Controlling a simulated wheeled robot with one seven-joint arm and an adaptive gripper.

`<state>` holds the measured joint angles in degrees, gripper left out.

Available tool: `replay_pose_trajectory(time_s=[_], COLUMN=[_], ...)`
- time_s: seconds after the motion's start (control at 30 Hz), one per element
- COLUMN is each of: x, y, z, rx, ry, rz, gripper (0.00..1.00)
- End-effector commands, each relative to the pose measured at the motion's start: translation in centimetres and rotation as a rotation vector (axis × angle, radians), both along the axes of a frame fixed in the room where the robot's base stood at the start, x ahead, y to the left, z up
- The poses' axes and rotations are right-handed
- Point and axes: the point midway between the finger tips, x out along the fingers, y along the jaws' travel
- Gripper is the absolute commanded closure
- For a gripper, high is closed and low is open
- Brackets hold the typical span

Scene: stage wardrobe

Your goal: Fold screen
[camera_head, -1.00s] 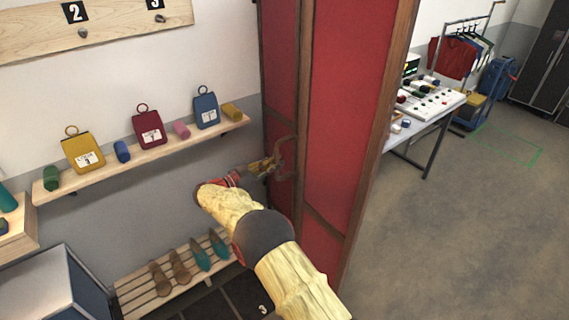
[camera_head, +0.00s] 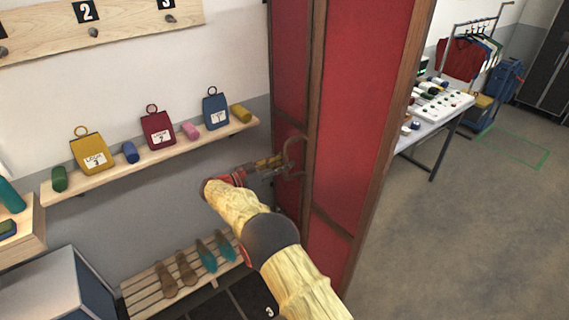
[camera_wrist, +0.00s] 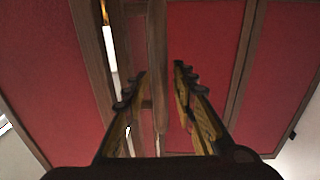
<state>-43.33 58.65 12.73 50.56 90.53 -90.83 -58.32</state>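The folding screen (camera_head: 365,120) has red panels in dark wooden frames and stands upright, its panels at an angle to each other. A curved handle (camera_head: 290,150) sits on its frame near the fold. My gripper (camera_head: 280,161) reaches the handle from the left. In the wrist view, my gripper (camera_wrist: 160,72) is open, with one finger on each side of a vertical wooden bar (camera_wrist: 157,45). Gaps show between the bar and both fingertips. I cannot tell whether this bar is the handle or a frame post. Red panels (camera_wrist: 205,45) fill the view behind it.
A wall shelf (camera_head: 160,152) with coloured tags and small cylinders is at left. Below it is a slatted shoe rack (camera_head: 150,290) with shoes. A table (camera_head: 440,125) with a control panel stands right of the screen. Open floor (camera_head: 450,240) lies at right.

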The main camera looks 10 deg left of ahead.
Motion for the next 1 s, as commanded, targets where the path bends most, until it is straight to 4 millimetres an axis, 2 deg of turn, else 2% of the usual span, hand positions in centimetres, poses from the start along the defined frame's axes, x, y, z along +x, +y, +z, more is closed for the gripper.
replay_pose_trajectory(time_s=[0.3, 0.47, 1.0], x=[0.0, -0.6, -7.1], y=[-0.1, 0.7, 7.9], z=[0.0, 0.0, -0.1], rx=[0.0, 0.0, -0.001], ry=[0.0, 0.0, 0.001], rz=[-0.002, 0.0, 0.0], gripper=[0.69, 0.69, 0.69])
